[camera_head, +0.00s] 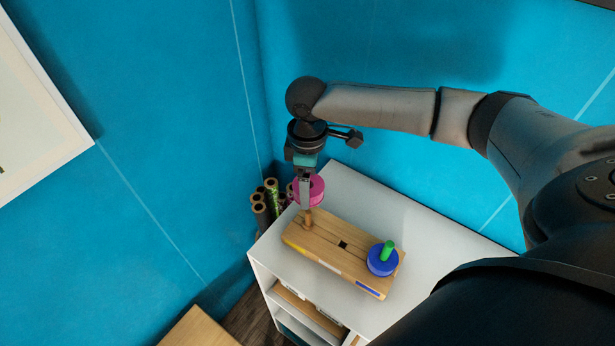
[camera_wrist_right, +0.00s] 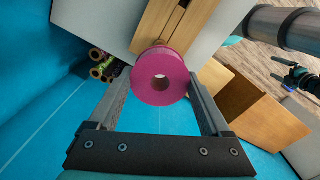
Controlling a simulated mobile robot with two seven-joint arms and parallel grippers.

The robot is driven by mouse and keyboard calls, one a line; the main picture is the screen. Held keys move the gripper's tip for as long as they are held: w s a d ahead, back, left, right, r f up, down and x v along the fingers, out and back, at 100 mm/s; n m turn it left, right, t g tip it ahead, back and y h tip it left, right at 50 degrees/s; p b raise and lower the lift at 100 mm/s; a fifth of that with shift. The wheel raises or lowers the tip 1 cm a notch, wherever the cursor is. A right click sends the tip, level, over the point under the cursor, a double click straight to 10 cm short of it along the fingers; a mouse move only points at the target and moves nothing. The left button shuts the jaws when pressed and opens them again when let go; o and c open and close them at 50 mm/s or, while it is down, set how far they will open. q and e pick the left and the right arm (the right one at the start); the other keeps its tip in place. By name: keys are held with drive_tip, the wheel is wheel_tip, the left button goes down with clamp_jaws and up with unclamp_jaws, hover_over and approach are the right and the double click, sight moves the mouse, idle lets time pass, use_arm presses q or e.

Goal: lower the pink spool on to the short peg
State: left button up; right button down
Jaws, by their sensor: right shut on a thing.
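The pink spool (camera_head: 317,188) is held in my right gripper (camera_head: 307,196), above the left end of a wooden board (camera_head: 318,243). A short wooden peg (camera_head: 307,218) stands at that end, just below the spool; whether they touch I cannot tell. In the right wrist view the pink spool (camera_wrist_right: 172,65) sits between the two fingers, with its dark centre hole facing the camera. It hides most of the peg there. A blue spool (camera_head: 382,262) sits around a green peg (camera_head: 387,249) at the board's right end. My left gripper is not in view.
The board lies on a white shelf unit (camera_head: 385,215) with open compartments below. Several vinyl rolls (camera_head: 268,203) stand in the corner beside it, close to the gripper's left. Blue walls (camera_head: 180,130) rise behind. The shelf top behind the board is clear.

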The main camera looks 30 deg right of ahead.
drive_tip(key=b, duration=0.1)
hover_over(307, 212)
drive_tip(key=shift+d+f, duration=0.1)
drive_tip(key=shift+f, duration=2.35)
drive_tip(key=shift+f, duration=0.55)
drive_tip(key=shift+f+p, duration=0.2)
drive_tip(key=shift+p, duration=0.1)
drive_tip(key=shift+f, duration=0.15)
drive_tip(key=shift+f+b, duration=0.3)
drive_tip(key=shift+f, duration=0.4)
drive_tip(key=shift+f, duration=0.15)
drive_tip(key=shift+f+b, duration=0.35)
drive_tip(key=shift+f, duration=0.4)
